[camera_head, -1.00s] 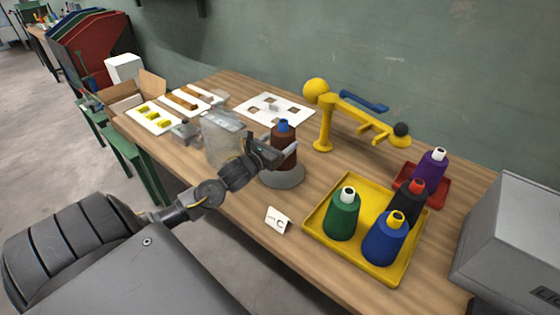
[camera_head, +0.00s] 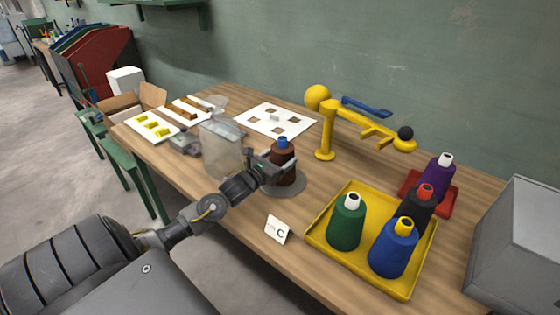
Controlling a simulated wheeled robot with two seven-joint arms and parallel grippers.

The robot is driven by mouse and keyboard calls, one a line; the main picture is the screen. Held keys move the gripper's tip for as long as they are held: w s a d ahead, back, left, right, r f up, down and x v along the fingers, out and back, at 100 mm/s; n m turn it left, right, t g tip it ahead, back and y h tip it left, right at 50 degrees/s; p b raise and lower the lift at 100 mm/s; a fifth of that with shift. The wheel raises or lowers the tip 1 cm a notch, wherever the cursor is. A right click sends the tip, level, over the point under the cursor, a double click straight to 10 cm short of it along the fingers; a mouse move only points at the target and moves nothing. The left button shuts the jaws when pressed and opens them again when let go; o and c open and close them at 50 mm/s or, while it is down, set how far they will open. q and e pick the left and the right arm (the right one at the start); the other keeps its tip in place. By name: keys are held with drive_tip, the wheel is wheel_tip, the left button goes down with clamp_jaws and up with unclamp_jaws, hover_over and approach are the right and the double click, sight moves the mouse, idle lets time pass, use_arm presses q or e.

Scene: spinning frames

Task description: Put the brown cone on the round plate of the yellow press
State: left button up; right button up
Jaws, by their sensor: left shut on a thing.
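The brown cone (camera_head: 283,151) has a blue tip and stands upright over a grey round disc (camera_head: 297,190) near the table's front edge. My left gripper (camera_head: 281,169) is shut on the cone from the left, with its fingers at the cone's side. I cannot tell whether the cone's base touches the disc. The yellow press (camera_head: 327,132) stands behind and to the right, with a yellow ball, a blue lever and a black ball. A rounded yellow end (camera_head: 404,145) sits below the black ball. My right gripper is not in view.
A yellow tray (camera_head: 326,250) holds green, blue and black cones at the right front. A purple cone (camera_head: 440,175) stands on a red tray (camera_head: 448,207). A white card (camera_head: 277,230) lies in front. A grey box (camera_head: 515,245) bounds the right. Bare wood lies between disc and press.

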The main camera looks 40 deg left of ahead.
use_arm(q)
drive_tip(key=shift+f, duration=0.1)
drive_tip(key=o, duration=1.1)
drive_tip(key=shift+o, duration=1.5)
drive_tip(key=shift+s, duration=0.2)
drive_tip(key=s+b, duration=0.1)
drive_tip(key=s, duration=1)
drive_tip(key=shift+s+d+b, duration=0.15)
drive_tip(key=shift+s+b, duration=0.15)
drive_tip(key=shift+b, duration=0.1)
